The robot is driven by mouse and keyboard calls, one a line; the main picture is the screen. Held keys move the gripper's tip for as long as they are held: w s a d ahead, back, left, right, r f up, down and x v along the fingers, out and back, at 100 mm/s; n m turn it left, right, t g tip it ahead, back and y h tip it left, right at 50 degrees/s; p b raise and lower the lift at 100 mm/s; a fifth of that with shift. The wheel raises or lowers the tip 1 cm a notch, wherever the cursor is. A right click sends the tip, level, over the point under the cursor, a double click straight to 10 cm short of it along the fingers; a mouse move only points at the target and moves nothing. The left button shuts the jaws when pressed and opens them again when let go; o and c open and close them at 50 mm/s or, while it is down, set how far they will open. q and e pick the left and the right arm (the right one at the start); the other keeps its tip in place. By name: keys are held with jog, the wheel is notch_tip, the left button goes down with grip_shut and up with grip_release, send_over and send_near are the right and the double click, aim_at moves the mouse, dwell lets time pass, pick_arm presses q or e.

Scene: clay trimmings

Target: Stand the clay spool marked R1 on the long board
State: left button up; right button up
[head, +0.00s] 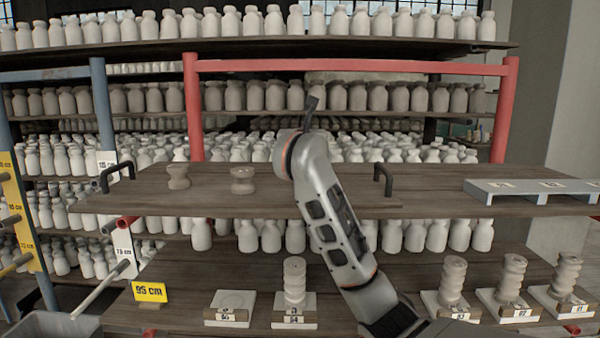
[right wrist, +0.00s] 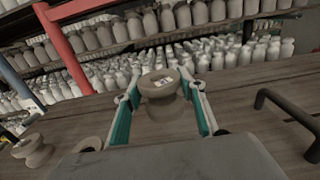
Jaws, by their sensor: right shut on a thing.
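A clay spool (right wrist: 165,104) with a small white tag on its top, too small to read surely, is upright between the teal-padded fingers of my right gripper (right wrist: 161,90), which is shut on it. Its foot is close over or on the wood; I cannot tell whether it touches. In the head view my right arm hides this spool and gripper. The long board (head: 345,201), with a black handle near each end, lies on the upper shelf. Two other clay spools, one at left (head: 178,177) and one nearer the middle (head: 242,180), stand on it. My left gripper is not in view.
A grey rack with numbered slots (head: 535,186) sits at the right of the shelf. Below, stacked spools (head: 295,282) stand on labelled tiles beside a yellow 95 cm sign (head: 150,291). Red posts (head: 193,108) and shelves of pale bottles stand behind. The board's right handle (right wrist: 290,118) rises near my gripper.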

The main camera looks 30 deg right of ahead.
notch_tip(320, 180, down, 9)
dwell(0.5)
jog(key=shift+f, duration=0.2)
jog(key=o, duration=1.2)
jog(key=shift+o, duration=0.5)
